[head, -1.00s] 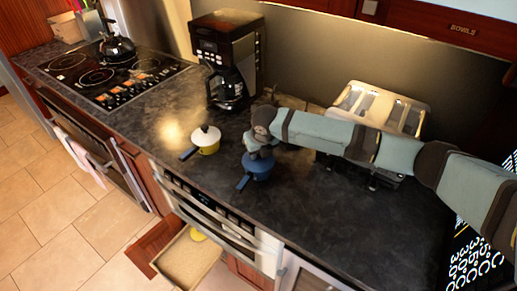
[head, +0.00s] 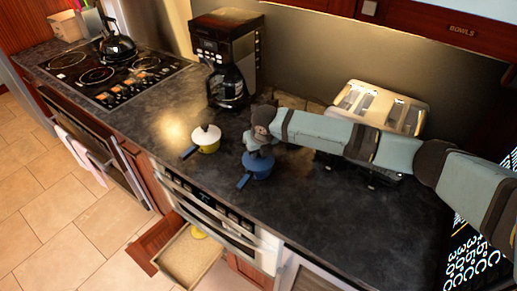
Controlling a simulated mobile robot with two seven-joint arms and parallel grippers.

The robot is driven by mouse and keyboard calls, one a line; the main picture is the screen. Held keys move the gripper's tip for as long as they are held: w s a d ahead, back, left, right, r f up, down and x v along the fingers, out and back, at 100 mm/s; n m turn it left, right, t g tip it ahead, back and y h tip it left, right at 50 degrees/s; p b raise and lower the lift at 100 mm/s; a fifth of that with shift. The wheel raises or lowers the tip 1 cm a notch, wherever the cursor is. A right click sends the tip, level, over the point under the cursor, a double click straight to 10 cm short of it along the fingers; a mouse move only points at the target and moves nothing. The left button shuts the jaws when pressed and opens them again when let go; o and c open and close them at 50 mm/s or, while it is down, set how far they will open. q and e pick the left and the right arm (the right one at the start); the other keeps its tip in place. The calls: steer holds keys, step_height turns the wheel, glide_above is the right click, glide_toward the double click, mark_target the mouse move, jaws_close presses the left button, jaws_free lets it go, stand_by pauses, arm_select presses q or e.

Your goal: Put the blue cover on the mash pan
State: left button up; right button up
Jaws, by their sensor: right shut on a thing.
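A blue pan (head: 258,170) stands on the dark counter, its handle pointing to the lower left. My right gripper (head: 259,155) points down right over this pan, at its top. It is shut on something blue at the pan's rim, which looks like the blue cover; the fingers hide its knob. Cover and pan share one colour, so I cannot tell whether the cover is fully seated. My left gripper is not in view.
A yellow pan with a white lid (head: 206,138) stands left of the blue pan. Behind are a coffee maker (head: 227,60) and a toaster (head: 380,105). A stove (head: 115,75) with a kettle is at left. An open drawer (head: 187,262) sticks out below. The front right counter is clear.

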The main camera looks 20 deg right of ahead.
steer(key=o, duration=1.5)
steer(key=shift+c, duration=0.2)
steer(key=shift+r, duration=0.1)
steer(key=shift+r+p, duration=2.45)
steer(key=shift+p, duration=0.05)
steer(key=shift+r, duration=0.95)
